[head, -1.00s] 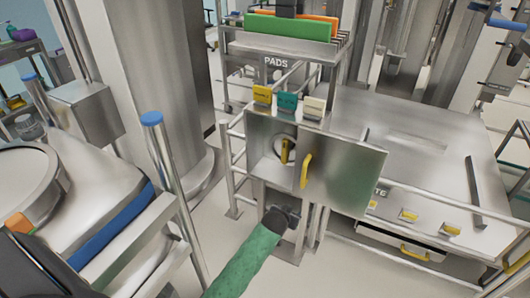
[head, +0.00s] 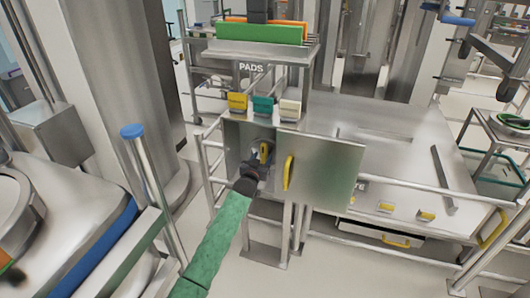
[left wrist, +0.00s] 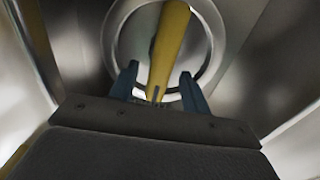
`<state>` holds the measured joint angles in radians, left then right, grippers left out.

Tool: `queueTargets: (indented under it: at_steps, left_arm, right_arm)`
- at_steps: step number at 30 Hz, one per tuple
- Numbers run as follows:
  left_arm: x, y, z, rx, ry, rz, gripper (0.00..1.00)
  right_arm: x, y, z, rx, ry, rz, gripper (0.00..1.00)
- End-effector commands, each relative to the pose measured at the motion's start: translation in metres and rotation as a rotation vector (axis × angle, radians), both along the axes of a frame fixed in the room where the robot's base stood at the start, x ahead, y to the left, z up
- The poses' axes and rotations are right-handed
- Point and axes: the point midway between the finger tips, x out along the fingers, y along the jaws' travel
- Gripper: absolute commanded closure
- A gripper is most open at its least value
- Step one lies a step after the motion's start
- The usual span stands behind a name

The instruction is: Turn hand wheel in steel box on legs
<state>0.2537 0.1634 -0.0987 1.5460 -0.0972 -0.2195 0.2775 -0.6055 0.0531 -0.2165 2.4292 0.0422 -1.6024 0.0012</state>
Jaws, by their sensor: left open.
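The steel box on legs (head: 234,150) stands in the middle of the head view with its door (head: 325,172) swung open to the right. A yellow handle (head: 288,172) is on the door. Inside the box is the hand wheel, a yellow bar (head: 265,150) over a round ring; in the left wrist view the yellow bar (left wrist: 170,40) stands nearly upright, slightly tilted, before a pale ring (left wrist: 112,40). My left gripper (head: 258,165) reaches into the box opening. In the left wrist view its two blue fingers (left wrist: 160,88) are apart, on either side of the bar's lower end. Contact cannot be told. My right gripper is not seen.
Yellow, teal and cream blocks (head: 263,105) sit above the box, below a rack (head: 250,50) with green and orange pads. A steel table (head: 400,150) with rails lies to the right. A blue-capped post (head: 133,132) stands left of my arm.

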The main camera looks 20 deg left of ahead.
Motion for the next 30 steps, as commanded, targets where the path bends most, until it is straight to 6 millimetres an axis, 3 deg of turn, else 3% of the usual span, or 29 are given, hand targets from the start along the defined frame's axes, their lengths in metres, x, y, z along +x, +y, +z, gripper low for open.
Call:
queueTargets:
  at_steps: [10,23,30]
  left_arm:
    - [0.042,-0.002,0.001,-0.001,0.000,0.000,0.53]
    - [0.050,-0.002,0.000,0.000,0.001,0.000,0.53]
    - [0.050,-0.002,-0.001,0.000,0.001,0.000,0.96]
  right_arm:
    - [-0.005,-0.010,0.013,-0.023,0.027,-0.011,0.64]
    - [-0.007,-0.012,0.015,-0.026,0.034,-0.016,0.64]
    - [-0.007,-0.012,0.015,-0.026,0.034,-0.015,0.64]
